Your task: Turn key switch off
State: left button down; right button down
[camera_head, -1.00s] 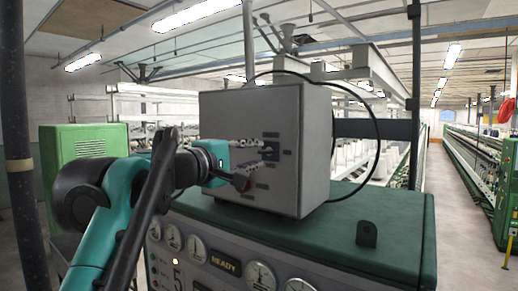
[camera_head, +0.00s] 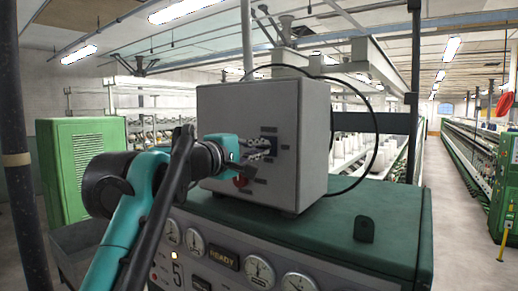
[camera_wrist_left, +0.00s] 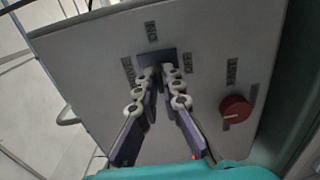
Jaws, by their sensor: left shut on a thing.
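The key switch (camera_head: 270,132) is a small dark plate on the front face of a grey control box (camera_head: 230,105). In the left wrist view the dark plate (camera_wrist_left: 157,55) has small labels above it and on both sides; the right one seems to read OFF. My left gripper (camera_head: 267,148) reaches the switch from the left. Its fingertips (camera_wrist_left: 160,72) are close together at the plate and shut on the key, which they mostly hide. The key's exact angle cannot be told. My right gripper is in neither view.
A red knob (camera_wrist_left: 235,107) sits low on the same face, near my left gripper. The box stands on a green machine top (camera_head: 390,225) with gauges on its front. A black cable loops behind the box. A green cabinet (camera_head: 80,165) stands at left.

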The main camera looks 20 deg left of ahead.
pick_arm(q)
jog(key=n+p, duration=0.1)
jog(key=n, duration=0.3)
jog(key=shift+p, duration=0.35)
jog(key=n+p, duration=0.1)
jog(key=n, duration=0.3)
jog(key=shift+n, duration=0.4)
jog(key=n+p, duration=0.1)
jog(key=n, duration=0.3)
jog(key=shift+f+n+p, duration=0.1)
jog(key=shift+n+p, duration=0.35)
jog(key=shift+n, duration=1.95)
jog(key=c, duration=1.7)
grip_release()
